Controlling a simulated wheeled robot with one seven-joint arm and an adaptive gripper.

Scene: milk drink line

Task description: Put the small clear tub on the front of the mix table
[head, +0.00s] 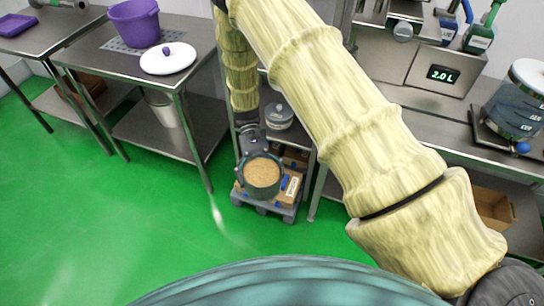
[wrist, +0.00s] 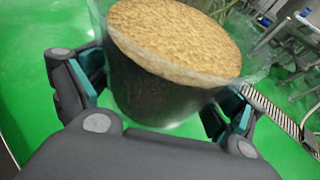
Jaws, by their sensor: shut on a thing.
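The small clear tub (head: 262,178) is filled to near its rim with a tan, grainy stuff. My gripper (head: 261,163) is shut on it and holds it upright or nearly so in the head view. In the wrist view the tub (wrist: 165,95) sits between the two fingers of my gripper (wrist: 160,100), with its open top showing and tilted in the picture. A steel table (head: 100,55) stands at the left and a steel counter (head: 440,130) at the right. I cannot tell for sure which is the mix table.
The left table bears a purple bucket (head: 134,22) and a white lid (head: 168,58) with a purple knob; its front left top is bare. Boxes on a grey pallet (head: 283,210) lie beyond the tub. Green floor (head: 130,215) is free in front.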

